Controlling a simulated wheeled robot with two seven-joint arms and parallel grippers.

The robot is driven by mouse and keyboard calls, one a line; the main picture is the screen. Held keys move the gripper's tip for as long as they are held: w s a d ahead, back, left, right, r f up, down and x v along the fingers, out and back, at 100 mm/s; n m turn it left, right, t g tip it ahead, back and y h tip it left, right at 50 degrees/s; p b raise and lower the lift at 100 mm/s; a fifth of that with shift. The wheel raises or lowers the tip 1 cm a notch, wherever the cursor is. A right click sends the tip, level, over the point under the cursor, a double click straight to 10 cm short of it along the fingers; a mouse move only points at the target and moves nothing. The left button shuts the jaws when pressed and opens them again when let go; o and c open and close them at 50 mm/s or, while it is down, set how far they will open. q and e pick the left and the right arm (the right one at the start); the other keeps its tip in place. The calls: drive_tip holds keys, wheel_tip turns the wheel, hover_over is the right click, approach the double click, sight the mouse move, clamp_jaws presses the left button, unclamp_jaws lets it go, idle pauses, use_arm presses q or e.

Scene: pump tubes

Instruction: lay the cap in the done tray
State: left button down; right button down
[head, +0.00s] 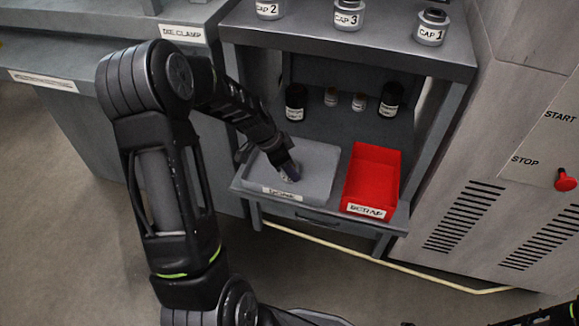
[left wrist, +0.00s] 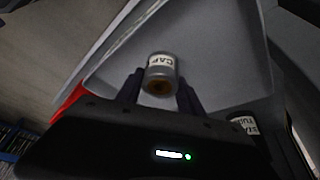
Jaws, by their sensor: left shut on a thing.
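The cap (left wrist: 160,72), a small grey cylinder with a white "CAP" label and a brown open end, sits between the two fingers of my left gripper (left wrist: 160,90) in the left wrist view. The left gripper is shut on it. In the head view my left gripper (head: 290,174) reaches down inside the grey tray (head: 322,163), whose front label is too small to read surely. The cap is mostly hidden there. The tray's grey wall (left wrist: 220,45) is behind the cap in the left wrist view; I cannot tell whether the cap touches the floor.
A red scrap tray (head: 372,172) stands right of the grey tray. Dark bottles (head: 296,101) and small jars (head: 359,102) stand behind. Labelled caps 2, 3 (head: 347,16) and 1 stand on the upper shelf. A machine with a red stop button (head: 566,180) is at right.

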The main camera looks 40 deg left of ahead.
use_arm(q)
drive_tip(key=shift+f, duration=0.1)
drive_tip(key=shift+f, duration=0.1)
drive_tip(key=c, duration=0.7)
unclamp_jaws()
drive_tip(key=shift+c, duration=0.2)
drive_tip(key=shift+r, duration=0.35)
drive_tip(key=p+v, duration=0.3)
drive_tip(key=v, duration=0.8)
drive_tip(key=shift+s+r, duration=0.15)
drive_tip(key=shift+r, duration=0.2)
